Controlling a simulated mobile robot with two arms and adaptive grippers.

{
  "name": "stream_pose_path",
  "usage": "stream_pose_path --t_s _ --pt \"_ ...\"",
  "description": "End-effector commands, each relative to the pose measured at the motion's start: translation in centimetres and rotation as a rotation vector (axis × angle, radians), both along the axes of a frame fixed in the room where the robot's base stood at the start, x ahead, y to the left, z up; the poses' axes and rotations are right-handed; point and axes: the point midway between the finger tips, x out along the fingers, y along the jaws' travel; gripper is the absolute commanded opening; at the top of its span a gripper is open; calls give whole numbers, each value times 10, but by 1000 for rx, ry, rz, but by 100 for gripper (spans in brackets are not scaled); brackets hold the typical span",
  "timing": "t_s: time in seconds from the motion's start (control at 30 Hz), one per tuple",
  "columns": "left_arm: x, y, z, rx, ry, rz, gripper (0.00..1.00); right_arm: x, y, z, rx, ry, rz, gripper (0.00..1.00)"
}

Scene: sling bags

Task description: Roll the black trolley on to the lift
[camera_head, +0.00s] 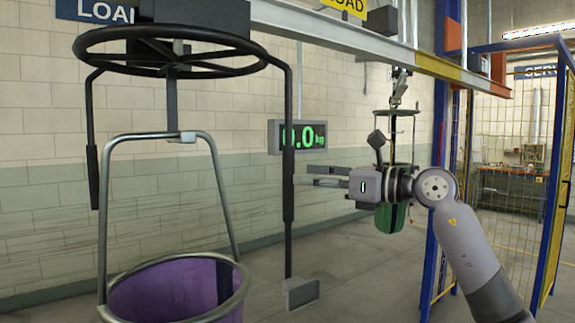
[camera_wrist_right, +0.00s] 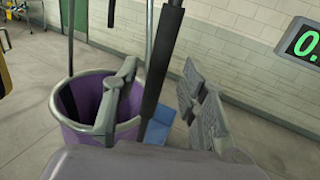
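The black trolley (camera_head: 175,45) hangs from the overhead rail at the left of the head view. It has a black ring and hanging rods with thick black grips. A purple bag (camera_head: 178,290) in a grey hoop hangs under it; the bag also shows in the right wrist view (camera_wrist_right: 85,110). My right gripper (camera_head: 304,176) is open and empty, its fingers pointing left, just right of the trolley's right-hand rod (camera_head: 288,165) in the picture. I cannot pick out the lift for certain. My left gripper is not in view.
The rail (camera_head: 330,35) runs right to a yellow and an orange section at a blue post (camera_head: 440,130). Another carrier with a green bag (camera_head: 390,217) hangs behind my right arm. A display (camera_head: 302,136) reads 0.0 kg. A yellow mesh fence (camera_head: 510,180) stands at right.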

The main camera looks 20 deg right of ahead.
Motion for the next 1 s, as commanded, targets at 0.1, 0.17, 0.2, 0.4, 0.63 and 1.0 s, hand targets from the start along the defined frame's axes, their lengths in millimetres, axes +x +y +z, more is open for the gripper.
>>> stream_pose_path --t_s 0.1,0.17,0.2,0.4,0.63,1.0 --pt "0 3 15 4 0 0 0 18 17 4 3 3 3 39" --pt "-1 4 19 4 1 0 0 25 24 3 2 2 3 39" --pt "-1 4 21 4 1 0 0 29 27 3 2 3 2 39" --pt "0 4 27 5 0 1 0 42 38 1 1 1 0 39" --pt "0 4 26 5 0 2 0 44 40 -1 1 1 0 39" --pt "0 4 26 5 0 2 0 44 40 -1 1 1 0 21"
